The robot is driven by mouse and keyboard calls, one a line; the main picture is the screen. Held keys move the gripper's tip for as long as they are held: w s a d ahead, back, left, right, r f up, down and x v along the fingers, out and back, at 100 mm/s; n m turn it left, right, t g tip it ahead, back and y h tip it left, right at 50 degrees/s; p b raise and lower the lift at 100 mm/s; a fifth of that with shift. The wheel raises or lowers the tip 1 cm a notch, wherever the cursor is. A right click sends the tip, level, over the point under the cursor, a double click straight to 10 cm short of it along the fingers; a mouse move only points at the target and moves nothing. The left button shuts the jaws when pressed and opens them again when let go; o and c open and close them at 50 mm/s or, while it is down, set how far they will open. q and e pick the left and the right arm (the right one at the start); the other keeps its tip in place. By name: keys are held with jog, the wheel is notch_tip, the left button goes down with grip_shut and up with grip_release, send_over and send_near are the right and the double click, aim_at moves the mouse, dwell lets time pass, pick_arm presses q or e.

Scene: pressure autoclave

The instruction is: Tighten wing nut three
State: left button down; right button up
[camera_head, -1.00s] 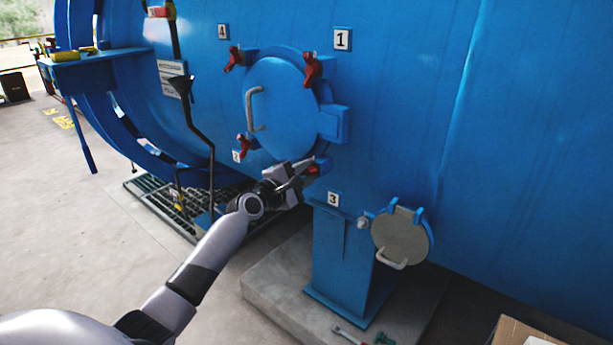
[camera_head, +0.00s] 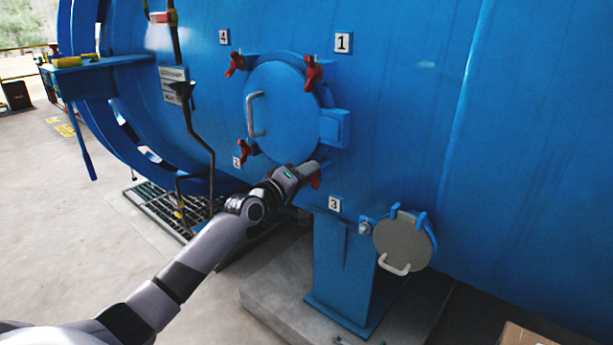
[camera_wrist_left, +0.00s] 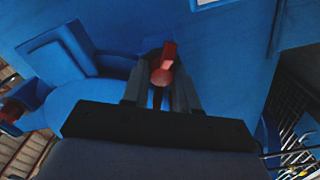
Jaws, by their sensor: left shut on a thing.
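The red wing nut three (camera_head: 316,180) sits at the lower right of the round blue hatch (camera_head: 280,105), above the label "3" (camera_head: 335,204). My left gripper (camera_head: 312,170) reaches it from the lower left and hides part of it. In the left wrist view the red wing nut (camera_wrist_left: 163,68) stands between the two dark fingers of my left gripper (camera_wrist_left: 161,88), which is shut on it. The other red wing nuts are at the upper right (camera_head: 312,72), upper left (camera_head: 235,64) and lower left (camera_head: 243,152) of the hatch. My right gripper is not in view.
A small grey round cover (camera_head: 404,243) with a handle sits at the lower right. A blue support (camera_head: 340,265) stands on a concrete base below the hatch. A black bent pipe (camera_head: 195,130) stands left of the hatch. A cardboard box (camera_head: 525,336) shows at the bottom right.

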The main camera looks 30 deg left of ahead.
pick_arm(q)
jog(key=m, duration=0.2)
jog(key=shift+d+m, duration=0.1)
jog(key=shift+m, duration=0.3)
jog(key=m, duration=0.1)
jog(key=m+p, duration=0.1)
jog(key=m, duration=0.1)
jog(key=shift+d+r+m, duration=0.1)
jog(key=shift+r+m, duration=0.1)
jog(key=shift+m, duration=0.1)
jog(key=m+p, duration=0.1)
jog(key=m, duration=0.1)
jog(key=shift+d+m, duration=0.1)
jog(key=shift+m, duration=0.2)
jog(key=m, duration=0.2)
jog(key=shift+d+m+p, duration=0.1)
jog(key=shift+m+p, duration=0.2)
jog(key=shift+p, duration=0.1)
jog(key=shift+m, duration=0.4)
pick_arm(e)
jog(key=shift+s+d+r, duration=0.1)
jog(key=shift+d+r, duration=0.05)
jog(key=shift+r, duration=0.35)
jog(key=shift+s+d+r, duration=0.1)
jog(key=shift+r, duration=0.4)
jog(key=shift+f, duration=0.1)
